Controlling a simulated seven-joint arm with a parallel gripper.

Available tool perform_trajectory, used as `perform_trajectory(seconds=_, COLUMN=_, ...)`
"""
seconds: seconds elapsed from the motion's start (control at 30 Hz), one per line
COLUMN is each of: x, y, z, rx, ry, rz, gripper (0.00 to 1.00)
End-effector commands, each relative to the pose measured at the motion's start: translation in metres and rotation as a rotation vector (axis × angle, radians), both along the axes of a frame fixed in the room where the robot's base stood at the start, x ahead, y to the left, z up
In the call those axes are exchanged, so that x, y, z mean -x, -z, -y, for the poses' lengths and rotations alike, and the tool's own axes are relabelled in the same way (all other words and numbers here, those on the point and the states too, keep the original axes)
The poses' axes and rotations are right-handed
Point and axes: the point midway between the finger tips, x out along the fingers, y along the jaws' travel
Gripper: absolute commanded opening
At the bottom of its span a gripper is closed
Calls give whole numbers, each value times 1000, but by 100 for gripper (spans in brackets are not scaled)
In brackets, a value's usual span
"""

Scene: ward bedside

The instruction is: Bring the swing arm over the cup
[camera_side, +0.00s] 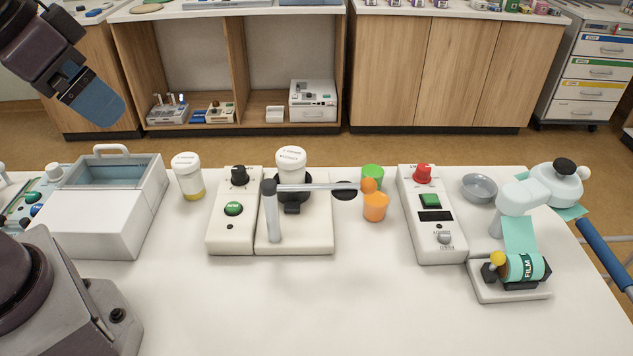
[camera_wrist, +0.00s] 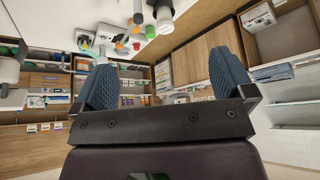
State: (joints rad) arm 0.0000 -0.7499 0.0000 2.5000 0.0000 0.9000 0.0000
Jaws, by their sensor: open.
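The swing arm (camera_side: 318,187) is a grey bar on an upright post, standing on a white base (camera_side: 300,245). It points right and ends in an orange ball knob (camera_side: 369,185). An orange cup (camera_side: 375,208) stands just below the knob in the picture, and a green cup (camera_side: 372,171) stands behind it. The knob overlaps both cups in this view; I cannot tell whether it is above either one. My gripper (camera_side: 97,98) is high at the upper left, far from the swing arm. In the wrist view its two blue fingers (camera_wrist: 163,80) are apart with nothing between them.
A white-lidded jar (camera_side: 290,160) stands behind the bar. A dark disc (camera_side: 344,190) lies beside the base. A button box (camera_side: 233,225), a pill jar (camera_side: 188,175) and an open-topped white bin (camera_side: 105,220) are left. A red-knob box (camera_side: 432,220) and film dispenser (camera_side: 515,275) are right. The front table is clear.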

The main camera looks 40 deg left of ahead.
Motion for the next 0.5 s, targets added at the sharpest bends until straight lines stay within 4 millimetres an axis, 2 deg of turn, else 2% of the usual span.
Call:
perform_trajectory(seconds=0.13, x=0, y=0, z=0, rx=0, ry=0, rz=0, gripper=98)
perform_trajectory(seconds=0.3, x=-3, y=11, z=3, rx=-1, ry=13, rz=-54, gripper=59)
perform_trajectory(seconds=0.37, x=-9, y=18, z=5, rx=-5, ry=24, rz=-101, gripper=56)
perform_trajectory(seconds=0.5, x=-46, y=20, z=18, rx=-18, ry=69, rz=-191, gripper=56)
